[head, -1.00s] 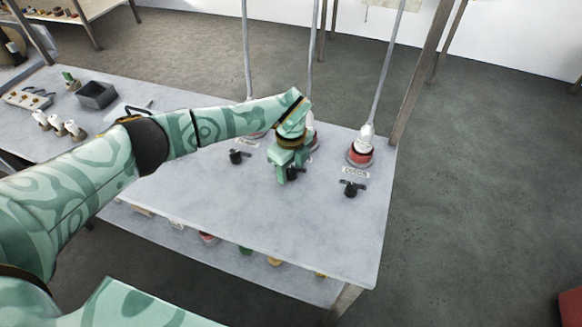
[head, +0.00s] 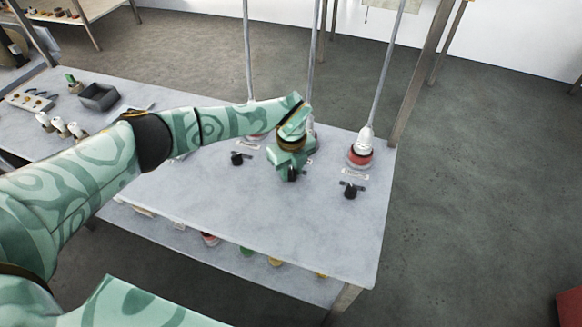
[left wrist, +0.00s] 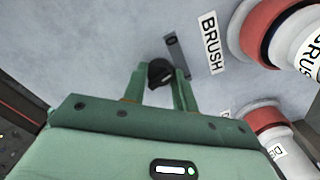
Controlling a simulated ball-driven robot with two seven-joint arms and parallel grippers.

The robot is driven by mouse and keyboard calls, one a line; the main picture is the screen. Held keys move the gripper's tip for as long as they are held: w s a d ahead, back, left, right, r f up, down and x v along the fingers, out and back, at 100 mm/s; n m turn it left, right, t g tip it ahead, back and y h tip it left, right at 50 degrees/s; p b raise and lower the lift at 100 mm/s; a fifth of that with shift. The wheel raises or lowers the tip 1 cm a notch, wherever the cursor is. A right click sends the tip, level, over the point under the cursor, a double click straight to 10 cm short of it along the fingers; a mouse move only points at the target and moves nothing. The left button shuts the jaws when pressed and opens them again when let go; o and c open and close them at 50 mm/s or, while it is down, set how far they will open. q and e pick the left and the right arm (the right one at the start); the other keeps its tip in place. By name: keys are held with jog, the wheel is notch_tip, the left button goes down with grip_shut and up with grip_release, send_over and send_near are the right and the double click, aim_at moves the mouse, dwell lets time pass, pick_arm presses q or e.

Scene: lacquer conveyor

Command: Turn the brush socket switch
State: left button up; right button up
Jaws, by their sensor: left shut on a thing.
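The brush socket switch is a small black knob, in the left wrist view (left wrist: 161,70) between my left gripper's fingers. Beside it is a grey strip (left wrist: 177,54) with small marks and a white label reading BRUSH (left wrist: 211,43). In the head view the same knob (head: 293,176) is the middle one of three and is mostly covered by the gripper. My left gripper (head: 289,171) is pointed down at the tabletop and is shut on the knob. The red and white brush socket (left wrist: 270,30) is at the upper right of the wrist view. My right gripper is not in view.
Similar black knobs stand to the left (head: 237,158) and right (head: 350,190), the right one below a red and white socket (head: 361,152). A dark grey bin (head: 98,96) is at the back left. The front of the tabletop (head: 240,205) is clear.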

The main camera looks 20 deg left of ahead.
aim_at(291, 171)
pick_arm(q)
jog(key=m+p, duration=0.1)
jog(key=m, duration=0.3)
jog(key=shift+r+m, duration=0.1)
jog(key=shift+m, duration=2.2)
jog(key=shift+p, duration=0.3)
jog(key=o, duration=1)
notch_tip(291, 171, up, 16)
jog(key=p, duration=0.3)
jog(key=shift+r, duration=0.1)
